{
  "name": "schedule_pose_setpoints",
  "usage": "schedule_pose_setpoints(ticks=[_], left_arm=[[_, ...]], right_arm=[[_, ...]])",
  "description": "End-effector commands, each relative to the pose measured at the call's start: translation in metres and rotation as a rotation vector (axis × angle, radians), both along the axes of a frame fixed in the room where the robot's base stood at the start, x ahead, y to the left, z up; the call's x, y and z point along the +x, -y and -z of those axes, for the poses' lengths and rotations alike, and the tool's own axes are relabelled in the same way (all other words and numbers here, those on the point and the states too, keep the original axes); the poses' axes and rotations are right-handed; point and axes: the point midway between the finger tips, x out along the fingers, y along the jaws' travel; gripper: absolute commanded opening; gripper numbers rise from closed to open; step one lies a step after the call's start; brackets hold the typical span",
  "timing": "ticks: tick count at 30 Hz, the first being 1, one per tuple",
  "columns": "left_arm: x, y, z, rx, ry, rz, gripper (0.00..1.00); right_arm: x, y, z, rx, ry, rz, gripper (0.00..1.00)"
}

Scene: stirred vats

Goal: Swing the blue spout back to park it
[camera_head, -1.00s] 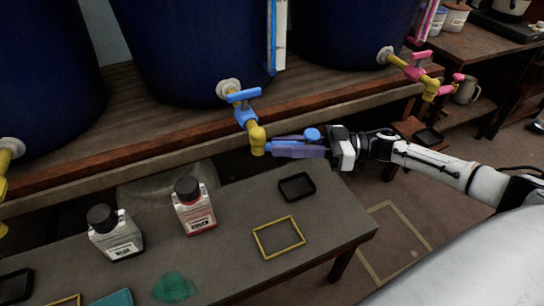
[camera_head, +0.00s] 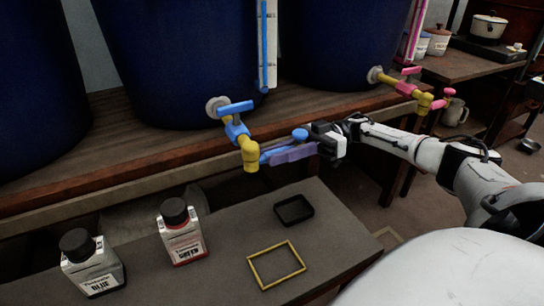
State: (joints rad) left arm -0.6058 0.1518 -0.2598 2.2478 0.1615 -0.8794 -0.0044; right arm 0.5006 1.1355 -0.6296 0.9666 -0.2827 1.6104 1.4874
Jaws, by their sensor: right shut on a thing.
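The blue spout (camera_head: 271,155) reaches right from the yellow elbow of the middle vat's tap, beside the front edge of the shelf. A round blue knob (camera_head: 299,134) stands on it. The tap's blue handle (camera_head: 235,108) sits above the elbow. My right gripper (camera_head: 292,152) comes in from the right and is shut on the blue spout near the knob. Its fingers hide part of the spout. My left gripper is not in view.
Below stands a grey table with a red-marked bottle (camera_head: 183,233), a blue-labelled bottle (camera_head: 92,265), a black tray (camera_head: 294,209) and a yellow frame (camera_head: 276,265). A pink tap (camera_head: 411,88) sits to the right. The dark blue vats (camera_head: 175,60) stand behind.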

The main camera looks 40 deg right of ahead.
Motion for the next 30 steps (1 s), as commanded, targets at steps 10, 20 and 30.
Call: schedule_pose_setpoints(ticks=[10,20,30], left_arm=[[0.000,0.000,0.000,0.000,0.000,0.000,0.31],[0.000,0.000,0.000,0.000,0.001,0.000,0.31],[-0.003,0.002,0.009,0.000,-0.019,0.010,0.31]], right_arm=[[0.001,-0.003,0.000,0.001,0.001,-0.004,0.36],[0.000,0.000,0.000,-0.001,0.001,-0.002,0.39],[-0.010,0.044,0.002,0.000,0.003,0.002,0.39]])
